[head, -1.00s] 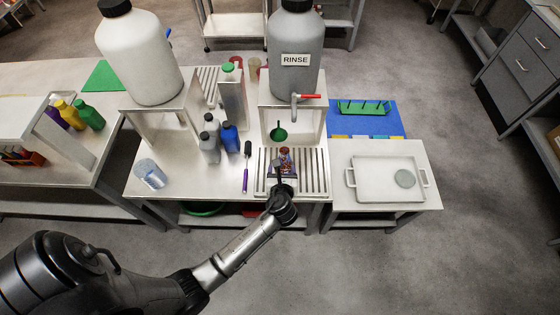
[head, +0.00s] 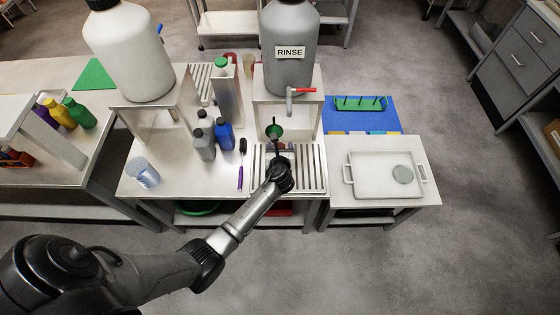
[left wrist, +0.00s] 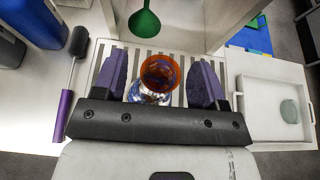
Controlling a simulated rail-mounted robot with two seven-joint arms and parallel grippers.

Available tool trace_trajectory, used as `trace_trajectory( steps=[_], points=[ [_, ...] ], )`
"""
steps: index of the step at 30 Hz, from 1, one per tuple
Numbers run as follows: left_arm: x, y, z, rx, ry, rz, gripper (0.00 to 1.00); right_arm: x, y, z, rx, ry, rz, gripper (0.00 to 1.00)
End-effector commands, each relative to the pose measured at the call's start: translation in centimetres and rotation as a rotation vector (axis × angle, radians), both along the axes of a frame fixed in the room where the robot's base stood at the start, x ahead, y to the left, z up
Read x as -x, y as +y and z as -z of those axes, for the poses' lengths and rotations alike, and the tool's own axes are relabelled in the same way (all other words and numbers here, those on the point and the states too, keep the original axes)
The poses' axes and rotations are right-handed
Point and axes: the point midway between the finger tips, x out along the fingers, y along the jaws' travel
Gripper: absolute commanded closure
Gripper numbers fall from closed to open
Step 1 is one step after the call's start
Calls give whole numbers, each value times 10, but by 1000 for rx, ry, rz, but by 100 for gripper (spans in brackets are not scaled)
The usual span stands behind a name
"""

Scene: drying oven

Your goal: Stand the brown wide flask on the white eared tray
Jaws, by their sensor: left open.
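The brown wide flask (left wrist: 160,77) shows in the left wrist view as an orange-brown round mouth over a patterned, shiny body. It stands on the slatted drain rack (head: 312,171). My left gripper (head: 279,151) is open over the rack. In the left wrist view its two purple-grey fingers lie on either side of the flask, with small gaps showing. In the head view the gripper hides most of the flask. The white eared tray (head: 372,190) lies on the small table at the right, with a grey-green disc (head: 403,174) on it. My right gripper is not in view.
The grey RINSE carboy (head: 290,70) stands on a raised stand behind the rack, its red-handled tap above a green funnel (head: 274,130). A purple-handled brush (head: 241,165) and several bottles are left of the rack. A green rack (head: 360,103) is behind the tray.

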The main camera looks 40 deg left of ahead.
Motion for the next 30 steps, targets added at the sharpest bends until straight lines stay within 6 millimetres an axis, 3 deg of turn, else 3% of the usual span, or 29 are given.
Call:
trace_trajectory(
  steps=[6,16,30],
  points=[
    [-16,14,10,-1,-1,0,34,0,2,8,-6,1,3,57],
    [-18,15,10,0,0,0,35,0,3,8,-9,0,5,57],
    [-18,15,10,0,0,0,80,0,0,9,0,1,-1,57]
  ],
)
